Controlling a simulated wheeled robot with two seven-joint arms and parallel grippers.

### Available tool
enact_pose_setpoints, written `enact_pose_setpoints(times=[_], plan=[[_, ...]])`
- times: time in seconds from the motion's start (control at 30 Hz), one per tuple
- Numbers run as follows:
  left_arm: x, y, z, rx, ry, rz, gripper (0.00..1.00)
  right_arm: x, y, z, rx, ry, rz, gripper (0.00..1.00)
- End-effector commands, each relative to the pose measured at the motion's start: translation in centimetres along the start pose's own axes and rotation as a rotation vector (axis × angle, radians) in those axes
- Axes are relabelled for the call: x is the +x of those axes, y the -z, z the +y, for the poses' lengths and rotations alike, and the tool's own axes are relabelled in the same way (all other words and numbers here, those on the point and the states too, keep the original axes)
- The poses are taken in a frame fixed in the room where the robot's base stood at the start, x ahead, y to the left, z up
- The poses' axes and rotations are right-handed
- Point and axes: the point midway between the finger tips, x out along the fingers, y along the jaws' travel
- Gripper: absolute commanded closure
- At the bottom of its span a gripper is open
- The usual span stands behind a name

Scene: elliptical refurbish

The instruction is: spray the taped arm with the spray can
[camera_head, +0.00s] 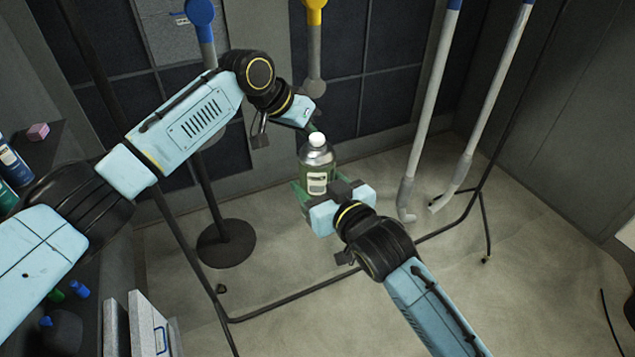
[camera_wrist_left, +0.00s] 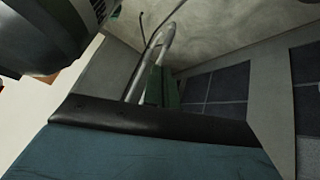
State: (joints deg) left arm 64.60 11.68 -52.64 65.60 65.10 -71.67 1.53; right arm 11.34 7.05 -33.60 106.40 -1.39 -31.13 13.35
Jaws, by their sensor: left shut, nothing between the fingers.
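Two pale arms with blue tops (camera_head: 430,110) (camera_head: 488,105) hang at the right. A grey arm with a yellow top (camera_head: 315,50) and one with a blue top (camera_head: 205,45) hang at the back. I cannot tell which is the taped arm.
A dark frame bar (camera_head: 345,287) runs low across the floor. A round black stand base (camera_head: 226,243) is behind it. A shelf at the left holds bottles (camera_head: 12,163) and a pink block (camera_head: 38,131).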

Motion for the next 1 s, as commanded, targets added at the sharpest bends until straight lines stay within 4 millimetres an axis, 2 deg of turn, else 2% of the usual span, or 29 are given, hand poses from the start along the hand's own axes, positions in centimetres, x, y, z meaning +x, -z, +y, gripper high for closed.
enact_pose_setpoints(times=[0.03, 0.2, 0.4, 0.5, 0.7, 1.0], plan=[[-2.2, 1.5, 1.4, 0.053, -0.002, -0.015, 1.0, 0.0, 0.2, 0.0, 0.0, 0.0, 0.004, 0.68], [-8.2, 3.6, 6.0, 0.216, -0.009, -0.126, 1.0, 0.0, 0.2, 0.0, 0.0, 0.0, 0.004, 0.68], [-13.7, 3.5, 9.7, 0.367, 0.014, -0.272, 1.0, 0.0, 0.2, 0.0, 0.0, 0.0, 0.004, 0.68], [-15.5, 3.2, 10.8, 0.412, 0.027, -0.326, 1.0, 0.0, 0.2, 0.0, 0.0, 0.0, 0.004, 0.68], [-16.7, 2.6, 11.4, 0.447, 0.039, -0.375, 1.0, 0.0, 0.2, 0.0, 0.0, 0.0, 0.004, 0.68], [-14.2, 0.9, 10.8, 0.446, 0.038, -0.377, 1.0, 0.0, 0.2, 0.0, 0.0, 0.0, 0.004, 0.68]])
